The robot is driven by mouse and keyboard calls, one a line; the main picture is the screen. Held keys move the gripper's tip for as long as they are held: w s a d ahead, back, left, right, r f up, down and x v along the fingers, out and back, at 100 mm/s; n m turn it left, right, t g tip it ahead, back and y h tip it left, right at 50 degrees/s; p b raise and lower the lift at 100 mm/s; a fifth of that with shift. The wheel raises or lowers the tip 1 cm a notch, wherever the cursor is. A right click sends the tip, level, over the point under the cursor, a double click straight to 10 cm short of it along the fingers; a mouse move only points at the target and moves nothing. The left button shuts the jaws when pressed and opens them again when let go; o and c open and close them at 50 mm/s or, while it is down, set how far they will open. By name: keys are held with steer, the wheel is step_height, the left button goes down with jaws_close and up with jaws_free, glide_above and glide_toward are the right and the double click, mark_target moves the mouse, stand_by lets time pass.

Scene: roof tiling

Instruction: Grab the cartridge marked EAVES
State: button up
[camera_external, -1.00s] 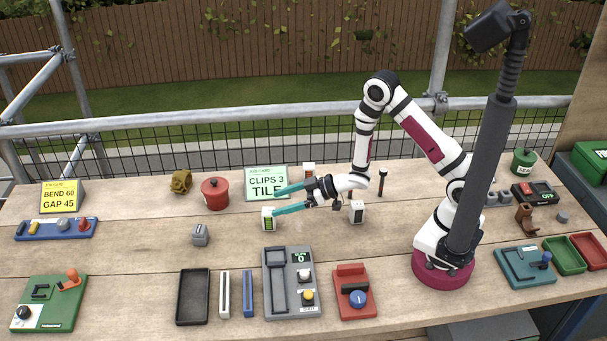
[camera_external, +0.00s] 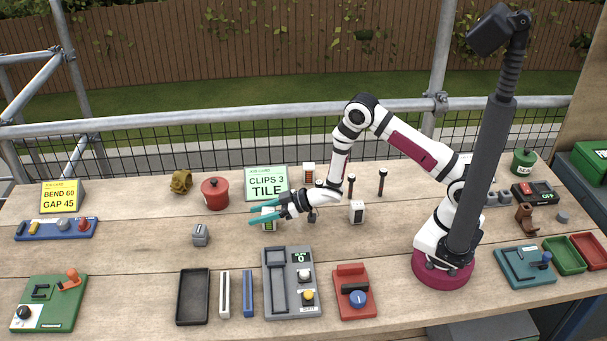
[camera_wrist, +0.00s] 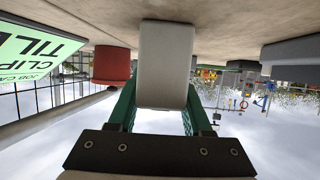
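A small white block with a green front (camera_external: 268,225) stands on the bench in front of the CLIPS 3 TILE card. My gripper (camera_external: 259,215) has its teal fingers spread around this block, low over the bench. In the wrist view a plain pale block (camera_wrist: 164,65) fills the space between the fingers; I cannot tell whether they touch it. No EAVES marking is readable in either view.
The CLIPS 3 TILE card (camera_external: 266,182) and a red pot (camera_external: 215,193) stand close behind and left of my gripper. Dark upright posts (camera_external: 383,182) stand to the right. A grey counter unit (camera_external: 291,283) lies in front.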

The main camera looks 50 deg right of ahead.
jaws_close()
